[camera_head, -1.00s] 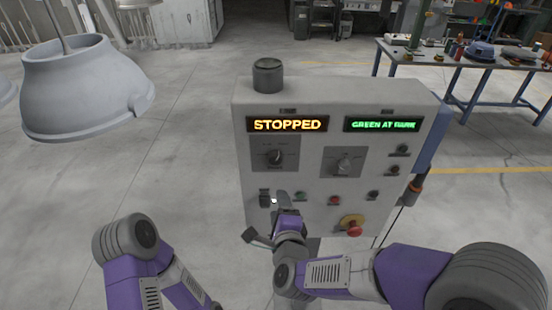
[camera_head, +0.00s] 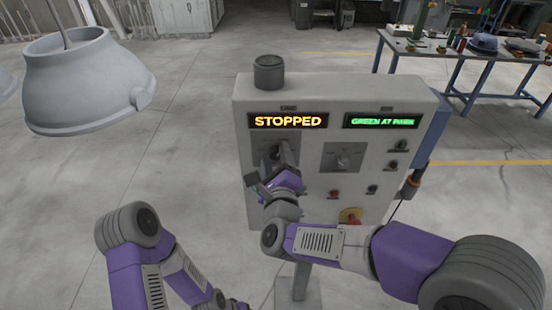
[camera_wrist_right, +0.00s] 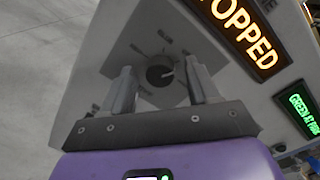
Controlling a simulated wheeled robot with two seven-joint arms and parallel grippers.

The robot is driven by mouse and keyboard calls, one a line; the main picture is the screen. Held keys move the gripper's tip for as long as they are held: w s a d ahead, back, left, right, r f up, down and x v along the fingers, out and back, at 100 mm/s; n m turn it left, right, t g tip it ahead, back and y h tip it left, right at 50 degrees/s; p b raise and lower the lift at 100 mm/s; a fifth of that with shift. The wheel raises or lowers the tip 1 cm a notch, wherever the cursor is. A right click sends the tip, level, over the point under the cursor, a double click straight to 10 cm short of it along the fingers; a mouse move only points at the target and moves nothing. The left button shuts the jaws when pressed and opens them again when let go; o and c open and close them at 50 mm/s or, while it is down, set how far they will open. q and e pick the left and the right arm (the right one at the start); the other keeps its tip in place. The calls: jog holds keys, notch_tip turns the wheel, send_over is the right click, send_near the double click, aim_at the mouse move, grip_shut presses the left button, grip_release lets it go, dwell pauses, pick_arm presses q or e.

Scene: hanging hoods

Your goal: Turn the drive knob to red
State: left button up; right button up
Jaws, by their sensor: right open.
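The grey control box (camera_head: 320,205) stands upright on a post, with a lit "STOPPED" display (camera_head: 288,121) at its upper left. Below that display is a dark round knob on a square plate; it shows in the right wrist view (camera_wrist_right: 160,72), its pointer mark toward the right. I cannot tell which one is the drive knob. My right gripper (camera_wrist_right: 158,90) is open, its fingers on either side of the left knob; contact cannot be told. My left gripper is out of view.
The green display (camera_head: 381,121) and small buttons (camera_head: 372,190) are on the panel's right. A red emergency button (camera_head: 351,215) is low, partly behind my right arm. A grey hood (camera_head: 85,80) hangs at the left. A workbench (camera_head: 470,62) stands at the back right.

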jog(key=c, duration=1)
jog(key=shift+c, duration=0.2)
